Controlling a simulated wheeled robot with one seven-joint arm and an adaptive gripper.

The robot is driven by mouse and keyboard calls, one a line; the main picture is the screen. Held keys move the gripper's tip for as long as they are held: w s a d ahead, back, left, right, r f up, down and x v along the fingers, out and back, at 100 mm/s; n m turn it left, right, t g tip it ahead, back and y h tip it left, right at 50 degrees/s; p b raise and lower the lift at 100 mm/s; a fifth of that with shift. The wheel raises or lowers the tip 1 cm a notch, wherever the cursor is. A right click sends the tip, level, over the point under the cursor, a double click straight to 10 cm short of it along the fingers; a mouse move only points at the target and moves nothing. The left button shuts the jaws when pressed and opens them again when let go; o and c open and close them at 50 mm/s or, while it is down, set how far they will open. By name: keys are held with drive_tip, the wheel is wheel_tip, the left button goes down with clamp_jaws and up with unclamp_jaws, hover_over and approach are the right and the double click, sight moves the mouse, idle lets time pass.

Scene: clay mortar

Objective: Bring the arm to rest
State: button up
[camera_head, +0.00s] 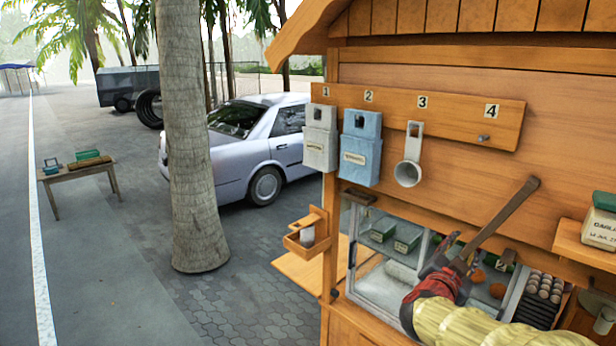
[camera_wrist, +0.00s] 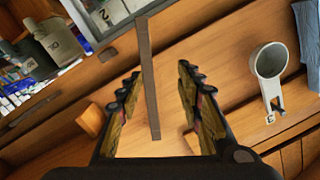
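My gripper (camera_head: 452,262) is in front of the stall's glass-fronted case, at the lower right of the head view. In the wrist view my gripper (camera_wrist: 160,72) has its two fingers spread well apart. A long dark brown bar (camera_head: 508,214) rises up and to the right from beside the fingers. In the wrist view the bar (camera_wrist: 149,80) shows between the fingers, with a gap on both sides. I cannot tell how far beyond the fingertips it lies. The yellowish sleeve of my arm (camera_head: 490,328) comes in from the lower right.
A numbered board (camera_head: 455,113) carries a white box (camera_head: 320,147), a blue box (camera_head: 362,155) and a hanging grey cup (camera_head: 408,172); peg 4 is bare. The case (camera_head: 350,272) holds small boxes and round orange things. A shelf (camera_head: 582,246) with a labelled box stands right.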

drive_tip(key=w+a+f+n+y, duration=0.2)
drive_tip(key=a+f+n+y, duration=0.3)
drive_tip(key=a+f+y, duration=0.5)
drive_tip(key=s+a+f+n+g+y+b, duration=0.2)
drive_tip(key=s+a+f+n+g+b, duration=0.15)
drive_tip(key=s+a+f, duration=0.5)
drive_tip(key=s+a+f+n+g+b, duration=0.1)
drive_tip(key=s+f+b, duration=0.2)
drive_tip(key=s, duration=0.4)
drive_tip(key=s+a+f+n+g+b, duration=0.1)
drive_tip(key=s+f+n+b, duration=0.1)
drive_tip(key=s+b, duration=0.4)
drive_tip(key=s+a+f+n+g+b, duration=0.1)
drive_tip(key=s+f+b, duration=0.3)
drive_tip(key=s, duration=0.5)
drive_tip(key=shift+s+a+f+n+b, duration=0.2)
drive_tip(key=shift+f+n+b, duration=0.1)
drive_tip(key=shift+n+b, duration=0.35)
drive_tip(key=shift+c, duration=0.8)
